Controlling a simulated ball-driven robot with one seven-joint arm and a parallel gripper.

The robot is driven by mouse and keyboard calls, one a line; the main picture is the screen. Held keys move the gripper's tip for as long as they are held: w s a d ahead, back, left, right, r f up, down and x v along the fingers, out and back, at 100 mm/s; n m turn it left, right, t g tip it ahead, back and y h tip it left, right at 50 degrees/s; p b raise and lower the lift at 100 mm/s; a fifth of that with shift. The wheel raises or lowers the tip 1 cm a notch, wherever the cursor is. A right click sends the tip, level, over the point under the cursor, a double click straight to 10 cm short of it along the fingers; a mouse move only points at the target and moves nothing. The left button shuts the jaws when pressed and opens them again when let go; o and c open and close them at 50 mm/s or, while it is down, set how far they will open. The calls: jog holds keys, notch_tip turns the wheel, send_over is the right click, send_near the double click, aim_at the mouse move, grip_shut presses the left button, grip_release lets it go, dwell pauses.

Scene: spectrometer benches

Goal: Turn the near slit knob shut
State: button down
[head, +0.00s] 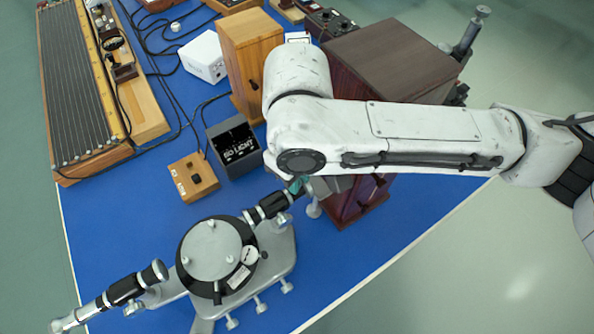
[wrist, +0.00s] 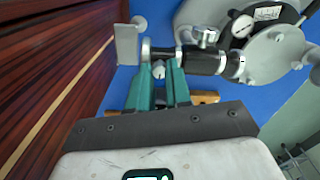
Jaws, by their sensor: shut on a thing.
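The spectrometer (head: 212,250) stands on the blue bench top, with a round grey table and a black ring. Its black and silver tube (head: 268,207) points up and right to my gripper (head: 297,186), whose teal fingertips show below my arm. My arm hides most of this in the head view.
A dark wooden box (head: 388,58) stands close to my gripper; its side fills the left of the wrist view. The other tube (head: 125,290) reaches lower left.

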dwell(0.3)
jog(key=c, duration=1.1)
grip_release()
jog(key=shift+o, duration=0.2)
notch_tip(320, 180, up, 11)
jog(key=shift+f, duration=0.15)
